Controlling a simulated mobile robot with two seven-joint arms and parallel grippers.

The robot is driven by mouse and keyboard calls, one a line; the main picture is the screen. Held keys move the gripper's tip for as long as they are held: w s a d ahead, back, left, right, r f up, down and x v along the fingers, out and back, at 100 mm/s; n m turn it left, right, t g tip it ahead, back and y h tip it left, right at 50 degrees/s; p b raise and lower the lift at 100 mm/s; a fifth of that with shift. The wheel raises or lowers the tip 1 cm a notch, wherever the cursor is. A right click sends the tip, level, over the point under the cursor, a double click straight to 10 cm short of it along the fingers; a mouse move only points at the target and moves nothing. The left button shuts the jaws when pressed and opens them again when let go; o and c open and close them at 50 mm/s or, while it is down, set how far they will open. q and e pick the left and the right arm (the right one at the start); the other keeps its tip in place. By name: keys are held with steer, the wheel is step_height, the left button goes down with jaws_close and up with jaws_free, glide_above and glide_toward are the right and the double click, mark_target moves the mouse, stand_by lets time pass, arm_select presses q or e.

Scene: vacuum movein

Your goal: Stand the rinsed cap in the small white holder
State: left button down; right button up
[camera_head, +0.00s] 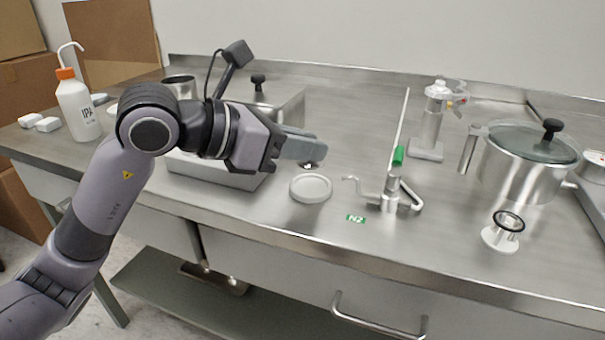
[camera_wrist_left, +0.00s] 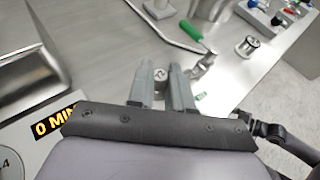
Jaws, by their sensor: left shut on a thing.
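My left gripper (camera_head: 308,152) is shut on a small metallic cap (camera_head: 312,164), of which only a part shows below the fingertips. In the left wrist view the cap (camera_wrist_left: 160,75) sits between the two grey fingers. The gripper is above the bench, over and just behind a round white dish (camera_head: 311,188) with a raised rim. A small white holder (camera_head: 494,240) stands to the right near the front edge, with a metal piece with a dark ring (camera_head: 509,221) upright on it. The gripper is well apart from this holder. My right gripper is not in view.
A bent metal nozzle with a green-handled line (camera_head: 398,156) stands between the gripper and the white holder, beside an N2 label (camera_head: 356,218). A lidded steel pot (camera_head: 527,165) and a metal fitting (camera_head: 430,125) stand behind.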

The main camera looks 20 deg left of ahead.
mark_target(302, 166)
arm_select(q)
step_height(302, 166, down, 3)
steer(key=shift+f+b, duration=0.2)
steer(key=shift+b, duration=0.25)
steer(key=shift+f, duration=0.35)
steer(key=c, duration=1)
jaws_free()
steer(key=shift+c, duration=0.2)
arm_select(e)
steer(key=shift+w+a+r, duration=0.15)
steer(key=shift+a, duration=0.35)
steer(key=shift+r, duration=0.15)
